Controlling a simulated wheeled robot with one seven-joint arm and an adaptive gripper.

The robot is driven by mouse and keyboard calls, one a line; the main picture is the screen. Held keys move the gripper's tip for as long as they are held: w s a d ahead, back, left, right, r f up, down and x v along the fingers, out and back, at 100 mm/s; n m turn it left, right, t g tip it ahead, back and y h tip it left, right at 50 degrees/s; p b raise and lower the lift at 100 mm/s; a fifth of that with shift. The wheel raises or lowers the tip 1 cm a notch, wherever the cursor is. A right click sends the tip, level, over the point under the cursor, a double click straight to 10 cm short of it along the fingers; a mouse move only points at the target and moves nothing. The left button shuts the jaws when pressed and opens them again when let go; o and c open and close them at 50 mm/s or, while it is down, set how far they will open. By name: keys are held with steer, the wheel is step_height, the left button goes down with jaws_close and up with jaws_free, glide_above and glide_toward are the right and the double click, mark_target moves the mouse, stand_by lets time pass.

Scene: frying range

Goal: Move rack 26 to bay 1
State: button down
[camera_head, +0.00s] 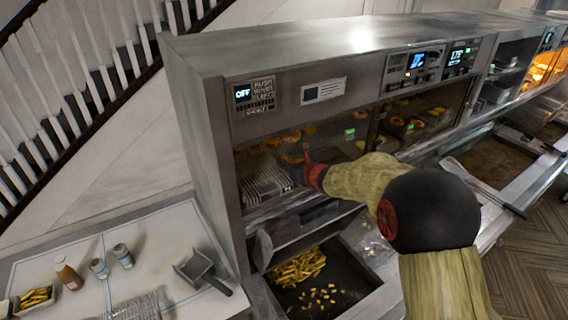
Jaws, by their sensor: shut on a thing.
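My gripper (306,165) reaches into the left opening of a steel cabinet and is shut on a wire rack (266,188). The exact grip point is hard to make out behind my dark and red fingers. The rack has thin bright wires and sits low in the opening, to the left of my gripper. No number on it can be read. Round golden pieces (290,136) lie in the back of this opening. A display (243,93) above it reads OFF. Which opening is bay 1 cannot be told.
A second opening (410,120) holds more golden pieces, under two lit displays. Below the left opening is a dark tray (339,302) with fries (299,267).

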steer(key=shift+r, duration=0.1)
steer(key=shift+f+b, duration=0.3)
steer(key=shift+b, duration=0.1)
steer(key=shift+f+b, duration=0.3)
steer(key=shift+b, duration=0.15)
steer(key=c, duration=2)
jaws_free()
steer(key=shift+c, duration=0.2)
steer(key=shift+o, duration=0.3)
steer(key=shift+r+p, duration=0.75)
steer(key=shift+p, duration=0.35)
steer(key=b+v, duration=0.2)
steer(key=v, duration=1)
steer(key=shift+f, duration=0.25)
